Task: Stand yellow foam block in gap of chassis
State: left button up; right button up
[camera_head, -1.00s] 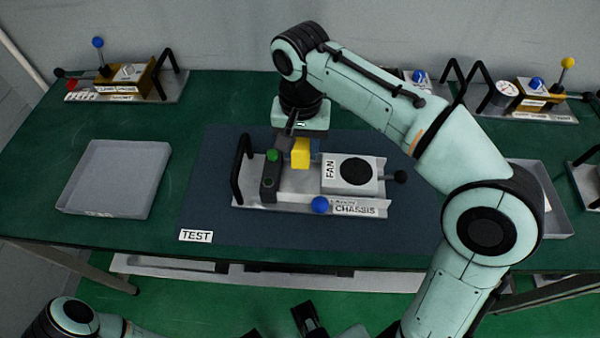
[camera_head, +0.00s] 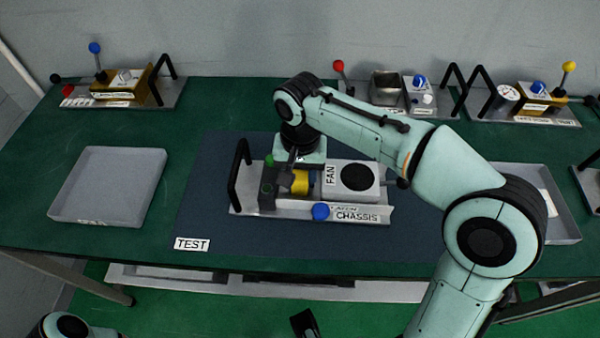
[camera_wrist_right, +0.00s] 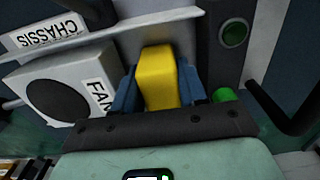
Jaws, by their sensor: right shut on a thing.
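The yellow foam block (camera_head: 300,182) is held in my right gripper (camera_head: 298,172), over the gap of the chassis (camera_head: 290,208) between the fan box and the dark switch post. In the right wrist view the block (camera_wrist_right: 157,78) stands between the two blue fingers of the right gripper (camera_wrist_right: 158,90). Its lower end is hard to see, so I cannot tell whether it touches the chassis floor. A dark piece at the bottom edge of the head view may be part of my left gripper (camera_head: 305,322); its jaws are not clear.
The fan box (camera_head: 350,182) stands right of the block; the switch post with a green button (camera_head: 268,188) stands left. A grey tray (camera_head: 108,185) lies left.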

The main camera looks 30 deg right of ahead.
aim_at(300, 171)
jog(key=o, duration=0.7)
notch_tip(300, 171, up, 12)
jog(key=p, duration=0.3)
jog(key=shift+r+p, duration=0.2)
jog(key=shift+p, duration=0.2)
